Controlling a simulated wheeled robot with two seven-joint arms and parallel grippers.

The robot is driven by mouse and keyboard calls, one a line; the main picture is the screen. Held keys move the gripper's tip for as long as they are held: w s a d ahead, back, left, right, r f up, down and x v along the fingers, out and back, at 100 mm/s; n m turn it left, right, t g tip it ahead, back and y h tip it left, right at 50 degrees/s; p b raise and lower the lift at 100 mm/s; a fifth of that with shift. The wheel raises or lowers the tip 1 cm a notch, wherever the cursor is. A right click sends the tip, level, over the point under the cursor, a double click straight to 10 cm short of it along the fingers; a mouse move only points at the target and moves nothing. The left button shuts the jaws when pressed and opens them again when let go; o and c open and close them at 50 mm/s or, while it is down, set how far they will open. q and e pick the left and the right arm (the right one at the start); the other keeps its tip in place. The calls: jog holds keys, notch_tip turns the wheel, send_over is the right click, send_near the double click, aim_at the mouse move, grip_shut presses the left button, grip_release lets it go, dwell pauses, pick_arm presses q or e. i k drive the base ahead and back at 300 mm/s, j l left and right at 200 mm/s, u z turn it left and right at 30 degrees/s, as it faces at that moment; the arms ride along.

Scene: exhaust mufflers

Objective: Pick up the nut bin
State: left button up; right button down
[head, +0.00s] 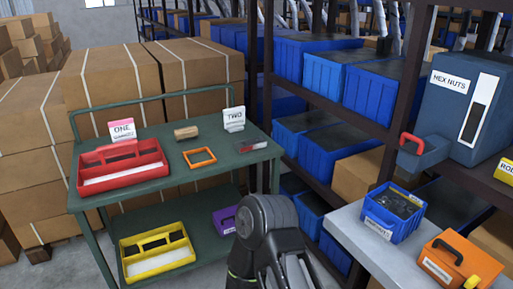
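The nut bin is a small blue open-topped bin (393,212) with dark small pieces inside and a white label on its front. It stands upright on a light grey table (352,235) at the lower right of the head view. A part of one of my arms, dark grey and rounded, rises at the bottom middle, left of this table and apart from the bin. No gripper fingers show in the head view. I cannot tell which arm this is.
A blue-grey dispenser labelled HEX NUTS (462,110) with a red handle stands behind the bin. An orange box (458,262) is close in front, at right. A green two-level cart (205,172) with red, yellow and purple trays stands left. Shelves of blue bins (370,95) stand behind.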

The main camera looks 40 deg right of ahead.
aim_at(390, 214)
jog(key=i, duration=0.95)
jog(key=z, duration=3.85)
